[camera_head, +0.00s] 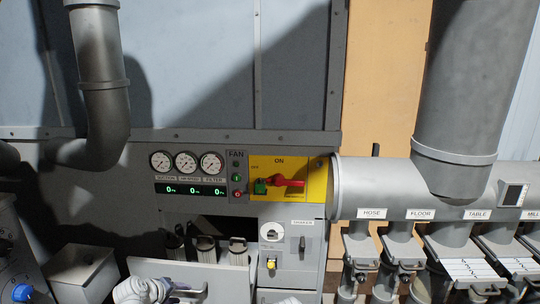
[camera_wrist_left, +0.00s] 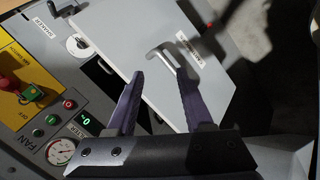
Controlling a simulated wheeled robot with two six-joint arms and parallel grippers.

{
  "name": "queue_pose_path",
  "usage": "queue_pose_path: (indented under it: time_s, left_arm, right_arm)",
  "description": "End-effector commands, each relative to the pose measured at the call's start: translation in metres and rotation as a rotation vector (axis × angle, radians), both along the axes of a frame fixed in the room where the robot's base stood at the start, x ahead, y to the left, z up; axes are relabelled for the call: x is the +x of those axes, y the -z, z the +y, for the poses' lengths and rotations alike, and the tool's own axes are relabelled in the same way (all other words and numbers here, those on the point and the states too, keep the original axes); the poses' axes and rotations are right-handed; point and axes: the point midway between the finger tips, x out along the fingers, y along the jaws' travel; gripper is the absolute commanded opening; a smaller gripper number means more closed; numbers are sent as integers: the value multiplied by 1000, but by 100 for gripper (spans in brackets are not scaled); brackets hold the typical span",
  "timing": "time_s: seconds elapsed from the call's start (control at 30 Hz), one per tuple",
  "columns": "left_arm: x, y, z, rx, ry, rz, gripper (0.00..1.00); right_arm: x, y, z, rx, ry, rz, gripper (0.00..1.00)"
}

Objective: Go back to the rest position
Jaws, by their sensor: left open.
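My left gripper (camera_head: 172,291) is at the bottom of the head view, its arm coming in from the lower left. In the left wrist view its two purple fingers (camera_wrist_left: 160,78) are apart with nothing gripped between them. A pale grey panel (camera_wrist_left: 208,98) with a bar handle (camera_wrist_left: 168,58) lies beyond the fingertips. The handle looks close to the fingertips, but whether they touch cannot be told. In the head view the panel (camera_head: 225,272) tilts out below a dark opening with several cartridges (camera_head: 206,248). My right gripper is not in view.
Above the opening are three gauges (camera_head: 186,161) with green displays and a yellow switch plate (camera_head: 313,172) with a red handle (camera_head: 289,182). A shaker box (camera_head: 272,232) stands right of the opening. A large duct (camera_head: 385,185) with several labelled branches runs along the right.

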Motion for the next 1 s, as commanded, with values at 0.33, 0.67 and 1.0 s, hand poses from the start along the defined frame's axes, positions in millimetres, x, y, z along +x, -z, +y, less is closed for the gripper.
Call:
queue_pose_path:
  time_s: [0.33,0.67,1.0]
  left_arm:
    - [-102,99,-165,364,641,334,52]
    - [-184,131,-211,653,1006,547,52]
    - [-195,131,-214,700,1052,581,52]
  right_arm:
    - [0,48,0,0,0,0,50]
    - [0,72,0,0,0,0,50]
    - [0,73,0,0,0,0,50]
